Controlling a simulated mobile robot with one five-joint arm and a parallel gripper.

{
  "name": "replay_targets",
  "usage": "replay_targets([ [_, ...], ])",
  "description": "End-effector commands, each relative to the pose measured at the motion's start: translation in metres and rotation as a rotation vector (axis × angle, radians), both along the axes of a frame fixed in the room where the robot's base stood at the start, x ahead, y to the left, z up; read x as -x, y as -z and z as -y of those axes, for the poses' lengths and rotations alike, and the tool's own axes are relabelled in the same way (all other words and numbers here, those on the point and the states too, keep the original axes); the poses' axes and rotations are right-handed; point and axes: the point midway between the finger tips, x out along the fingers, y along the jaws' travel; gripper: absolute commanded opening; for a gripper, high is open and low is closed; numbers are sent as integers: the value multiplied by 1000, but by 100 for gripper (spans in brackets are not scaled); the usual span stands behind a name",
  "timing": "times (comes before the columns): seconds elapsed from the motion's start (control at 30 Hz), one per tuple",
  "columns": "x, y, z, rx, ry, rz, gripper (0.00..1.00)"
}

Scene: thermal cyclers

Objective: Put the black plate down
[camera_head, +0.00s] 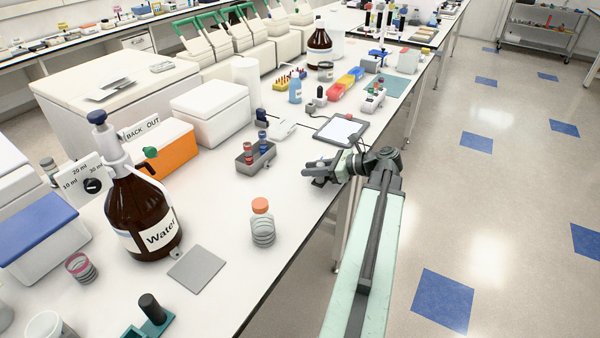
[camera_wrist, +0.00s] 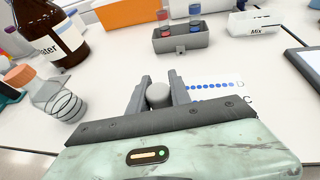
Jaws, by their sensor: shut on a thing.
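My gripper (camera_wrist: 158,95) is over the white bench near its right edge. Its two grey fingers are closed around a small grey rounded piece (camera_wrist: 158,96), and whatever lies below that piece is mostly hidden by the gripper. Rows of blue dots with the letters D and C (camera_wrist: 210,87) show on a pale surface just right of the fingers; I cannot tell whether they belong to the held thing. In the head view my gripper (camera_head: 318,168) is beside the tablet. I cannot make out a clearly black plate in either view.
A tablet (camera_head: 341,131) lies behind my gripper, and a grey tube rack (camera_head: 256,160) stands to its left. An orange-capped bottle (camera_head: 262,226), a brown water bottle (camera_head: 143,210) and a flat grey square (camera_head: 197,269) are nearer. Bare bench lies between the rack and the orange-capped bottle.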

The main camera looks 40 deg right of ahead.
Motion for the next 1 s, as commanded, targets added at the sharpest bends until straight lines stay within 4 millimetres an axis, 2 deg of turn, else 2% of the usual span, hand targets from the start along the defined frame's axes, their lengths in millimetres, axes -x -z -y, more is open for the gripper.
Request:
replay_targets([
  [0.03,-17,3,0,1,-4,0,0],
  [0.1,-34,4,0,0,-2,0,0],
  [0.23,-51,5,-1,0,1,0,0],
  [0.43,-56,5,-2,1,2,0,0],
  [0.53,-69,7,-2,1,1,1,0],
  [0.6,-67,28,-3,1,3,0,0],
  [0.7,-67,45,-3,0,3,0,0],
  [1.0,-66,42,-2,1,4,0,0],
])
